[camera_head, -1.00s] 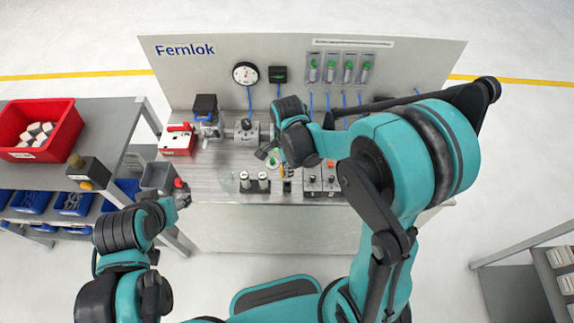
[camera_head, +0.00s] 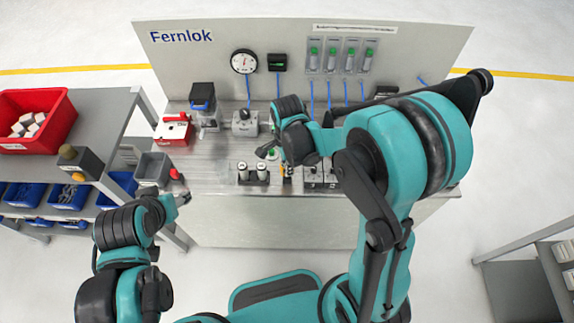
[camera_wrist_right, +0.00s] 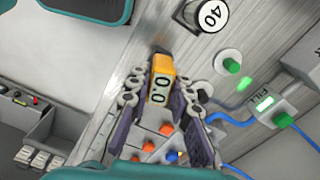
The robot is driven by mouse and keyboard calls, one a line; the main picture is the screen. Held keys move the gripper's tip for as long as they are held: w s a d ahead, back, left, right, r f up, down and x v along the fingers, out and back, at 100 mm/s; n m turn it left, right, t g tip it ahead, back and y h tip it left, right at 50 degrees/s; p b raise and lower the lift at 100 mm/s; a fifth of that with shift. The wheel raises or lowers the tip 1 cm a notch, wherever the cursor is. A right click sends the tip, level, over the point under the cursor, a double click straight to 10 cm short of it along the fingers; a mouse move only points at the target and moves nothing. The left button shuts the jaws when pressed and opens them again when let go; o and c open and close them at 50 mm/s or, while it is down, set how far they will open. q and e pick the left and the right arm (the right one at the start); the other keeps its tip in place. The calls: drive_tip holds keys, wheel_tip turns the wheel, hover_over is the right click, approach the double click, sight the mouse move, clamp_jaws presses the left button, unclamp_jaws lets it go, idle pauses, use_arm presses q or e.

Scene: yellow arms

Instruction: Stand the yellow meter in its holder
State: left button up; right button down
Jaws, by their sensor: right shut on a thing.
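The yellow meter (camera_wrist_right: 161,78) is a small block with "00" on its face and a dark end. In the right wrist view it sits between the fingers of my right gripper (camera_wrist_right: 158,95), which is shut on it. In the head view my right gripper (camera_head: 270,152) is over the front part of the bench, and a bit of yellow (camera_head: 287,171) shows below it. I cannot make out the holder, nor tell whether the meter touches anything below. My left gripper (camera_head: 183,199) is in front of the bench's left end, too small to judge.
Metal-topped bench (camera_head: 215,178) bears two white-topped cylinders (camera_head: 253,173), switch boxes (camera_head: 313,178), a red-and-white device (camera_head: 174,130) and a grey valve block (camera_head: 245,123). The wrist view shows a cylinder marked 40 (camera_wrist_right: 212,14) and a FILL box (camera_wrist_right: 268,106) close by.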

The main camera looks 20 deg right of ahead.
drive_tip(key=shift+f+b, duration=1.05)
idle(0.4)
drive_tip(key=c, duration=1.3)
unclamp_jaws()
drive_tip(key=shift+r, duration=0.1)
wheel_tip(320, 180, up, 9)
drive_tip(key=p, duration=0.7)
